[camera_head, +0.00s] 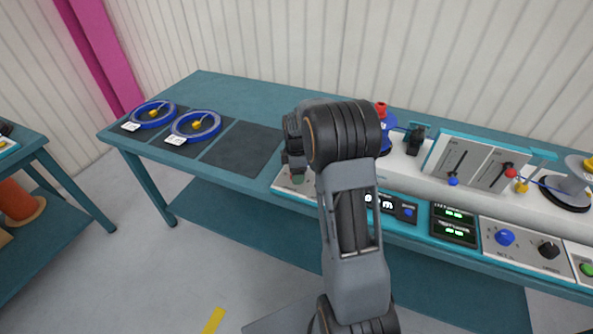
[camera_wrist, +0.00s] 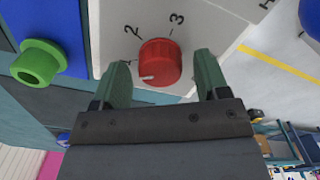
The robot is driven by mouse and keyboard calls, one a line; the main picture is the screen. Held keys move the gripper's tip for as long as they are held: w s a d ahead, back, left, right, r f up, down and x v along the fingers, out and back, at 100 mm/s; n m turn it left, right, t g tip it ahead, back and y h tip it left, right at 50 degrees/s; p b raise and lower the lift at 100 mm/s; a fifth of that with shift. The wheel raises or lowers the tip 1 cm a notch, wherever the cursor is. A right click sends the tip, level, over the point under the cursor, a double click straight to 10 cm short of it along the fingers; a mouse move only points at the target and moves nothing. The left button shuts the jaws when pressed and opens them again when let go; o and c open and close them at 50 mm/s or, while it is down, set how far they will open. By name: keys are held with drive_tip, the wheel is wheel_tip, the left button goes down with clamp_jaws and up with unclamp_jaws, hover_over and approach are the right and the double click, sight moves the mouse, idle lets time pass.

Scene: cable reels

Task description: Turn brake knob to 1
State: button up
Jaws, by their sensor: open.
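In the wrist view a round red knob (camera_wrist: 159,63) sits on a pale panel (camera_wrist: 205,22). A white pointer mark shows on the knob's lower left, on the side away from the 3. My gripper (camera_wrist: 163,59) is open, with one green finger on either side of the knob. Gaps show between each finger and the knob, though depth is hard to judge.
A green cylinder (camera_wrist: 38,63) stands left of the panel in the wrist view. In the head view, the teal bench (camera_head: 215,88) carries two blue reels (camera_head: 195,126) on dark mats at left. Sliders, displays, a blue knob (camera_head: 505,237) and a black knob (camera_head: 549,250) are at right.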

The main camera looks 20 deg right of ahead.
wheel_tip(320, 180, up, 14)
idle(0.6)
drive_tip(key=shift+f, duration=0.1)
idle(0.4)
